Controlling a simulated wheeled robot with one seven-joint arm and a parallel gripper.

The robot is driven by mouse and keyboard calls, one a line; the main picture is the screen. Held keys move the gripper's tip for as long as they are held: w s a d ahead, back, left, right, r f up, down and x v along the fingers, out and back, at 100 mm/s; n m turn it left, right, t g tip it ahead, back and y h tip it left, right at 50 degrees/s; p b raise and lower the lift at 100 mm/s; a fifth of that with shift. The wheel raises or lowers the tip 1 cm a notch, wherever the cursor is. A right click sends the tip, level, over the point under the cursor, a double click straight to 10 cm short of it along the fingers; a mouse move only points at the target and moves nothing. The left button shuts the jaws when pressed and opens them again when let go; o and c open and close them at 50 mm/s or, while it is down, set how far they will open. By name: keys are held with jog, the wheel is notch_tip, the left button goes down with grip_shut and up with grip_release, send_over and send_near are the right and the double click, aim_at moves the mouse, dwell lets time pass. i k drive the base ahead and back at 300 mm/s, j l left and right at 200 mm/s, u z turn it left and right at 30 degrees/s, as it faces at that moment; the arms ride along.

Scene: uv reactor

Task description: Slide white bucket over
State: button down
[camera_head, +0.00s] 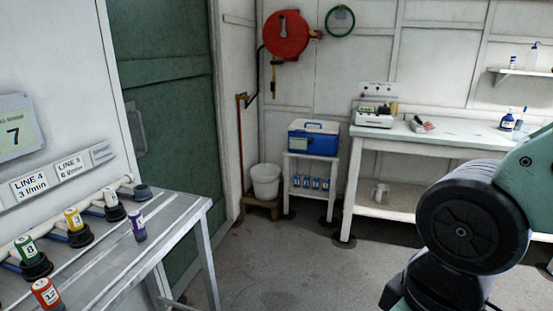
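A white bucket (265,182) stands upright in the far corner, left of a small white stand. It rests on a low brown wooden stool or block (262,207) close to the floor. Its inside cannot be made out. My arm shows at the right edge as a black joint and a teal link, well to the right of the bucket and nearer to me. My gripper is outside the view.
The small white stand (287,194) beside the bucket holds a blue box (313,138). A white workbench (361,142) runs along the right. A grey metal table (181,215) with numbered bottles is at the left. Grey floor (262,265) between them is clear.

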aim_at(266, 183)
jog(key=i+j+z, duration=0.1)
jog(key=i+z, duration=0.3)
jog(key=i, duration=1.6)
jog(key=i+j+u, duration=0.15)
jog(key=i+u, duration=0.2)
jog(key=i, duration=0.2)
jog(key=i+u, duration=0.4)
jog(key=i, duration=0.15)
jog(key=i+l+u, duration=0.2)
jog(key=i+u, duration=0.15)
jog(key=i, duration=0.2)
jog(key=i+j, duration=0.1)
jog(key=i, duration=0.5)
jog(key=i+j, duration=0.1)
jog(key=i, duration=0.45)
